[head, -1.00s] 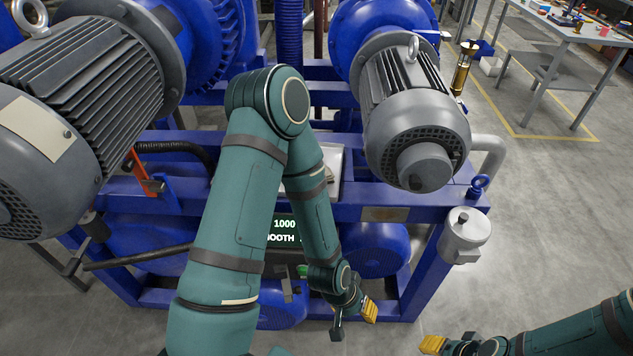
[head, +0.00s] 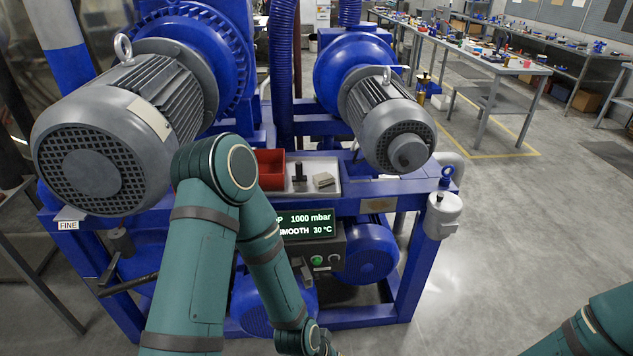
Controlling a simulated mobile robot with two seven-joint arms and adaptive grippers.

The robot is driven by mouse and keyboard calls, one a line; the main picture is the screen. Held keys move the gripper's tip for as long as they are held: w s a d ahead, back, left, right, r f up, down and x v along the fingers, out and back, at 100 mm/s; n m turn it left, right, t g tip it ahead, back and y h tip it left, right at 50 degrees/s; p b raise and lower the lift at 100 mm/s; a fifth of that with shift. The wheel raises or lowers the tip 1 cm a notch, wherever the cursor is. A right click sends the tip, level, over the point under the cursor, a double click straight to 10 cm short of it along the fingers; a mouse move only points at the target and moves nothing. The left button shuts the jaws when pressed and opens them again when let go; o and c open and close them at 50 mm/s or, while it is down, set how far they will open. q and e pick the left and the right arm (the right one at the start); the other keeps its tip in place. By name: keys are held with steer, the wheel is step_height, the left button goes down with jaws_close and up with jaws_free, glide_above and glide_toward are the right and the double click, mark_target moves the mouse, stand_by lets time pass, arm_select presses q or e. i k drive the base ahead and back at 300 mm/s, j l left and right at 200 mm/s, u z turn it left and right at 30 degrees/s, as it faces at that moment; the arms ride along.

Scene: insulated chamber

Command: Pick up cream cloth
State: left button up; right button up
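A small folded cream-beige cloth (head: 325,180) lies on the right part of a pale tray (head: 328,163) on the blue machine frame, between the two grey motors. It is small in the head view, so its folds are hard to make out. My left arm reaches down in front of the machine; its wrist shows at the bottom edge, below and apart from the cloth, and its fingers are out of frame. Only a link of my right arm shows at the lower right; its gripper is out of frame.
A red bin (head: 271,170) and a black upright piece (head: 299,174) stand left of the cloth. A large motor (head: 110,140) and a smaller motor (head: 392,125) flank the tray. A lit display panel (head: 306,224) is below. Open floor (head: 500,230) lies to the right.

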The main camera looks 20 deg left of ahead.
mark_target(323, 179)
steer(key=k+u, duration=0.2)
steer(key=u, duration=2.65)
steer(key=l, duration=0.65)
steer(key=k+l+u, duration=0.1)
steer(key=l, duration=1.2)
